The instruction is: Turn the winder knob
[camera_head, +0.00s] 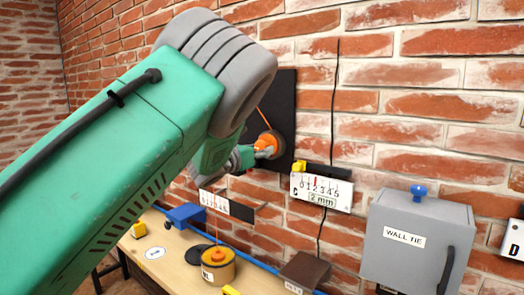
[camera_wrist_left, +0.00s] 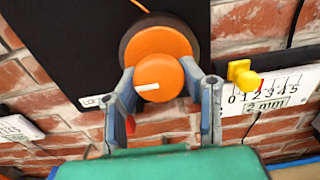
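The winder knob (camera_head: 268,143) is orange and sits on a black plate (camera_head: 284,92) on the brick wall. In the left wrist view the knob (camera_wrist_left: 160,78) shows a white mark on its face, pointing left. My left gripper (camera_wrist_left: 158,68) has one finger on each side of the knob, and the fingertips appear to touch its rim. In the head view the left gripper (camera_head: 262,151) reaches the knob, partly hidden by my arm. An orange line runs up from the knob. My right gripper is not in view.
A scale card reading "2 mm" (camera_head: 321,192) with a yellow piece hangs right of the plate. A grey "WALL TIE" box (camera_head: 416,240) is at lower right. A wooden bench (camera_head: 170,262) below carries an orange spool (camera_head: 218,268) and a blue clamp (camera_head: 185,214).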

